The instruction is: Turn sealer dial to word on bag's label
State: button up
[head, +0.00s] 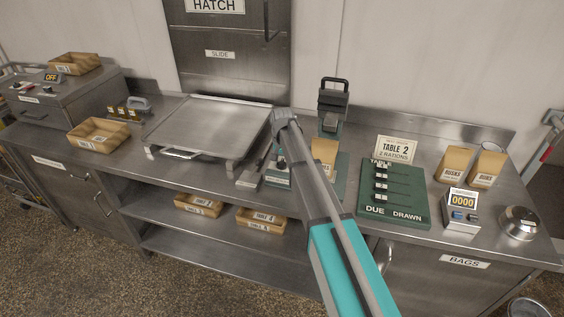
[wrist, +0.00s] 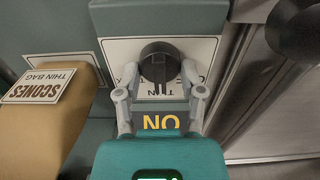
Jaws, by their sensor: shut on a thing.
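In the wrist view, my gripper (wrist: 159,78) has its two fingers on either side of a round black dial (wrist: 160,60), shut on it. The dial sits on a white plate (wrist: 205,48) whose printed words are mostly covered by the dial and fingers; I cannot read its setting. A yellow, upside-down "ON" (wrist: 161,122) shows below the dial. To the left, a brown bag (wrist: 62,110) has a white label (wrist: 38,85) reading "SCONES THIN BAG" upside down. In the head view the bag (head: 324,152) stands partly behind my arm, and the dial is hidden.
A steel griddle-like plate (head: 205,130) stands left of my arm. To the right are a green "DUE DRAWN" board (head: 408,206), a "TABLE 2" sign (head: 397,149), rusks (head: 454,163) and buns (head: 487,168) bags, and a "0000" counter (head: 461,211). A dark upright handle (head: 333,96) stands behind the bag.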

jog(key=shift+s, duration=0.15)
dwell(0.3)
jog(key=o, duration=1.2)
jog(key=shift+c, duration=0.2)
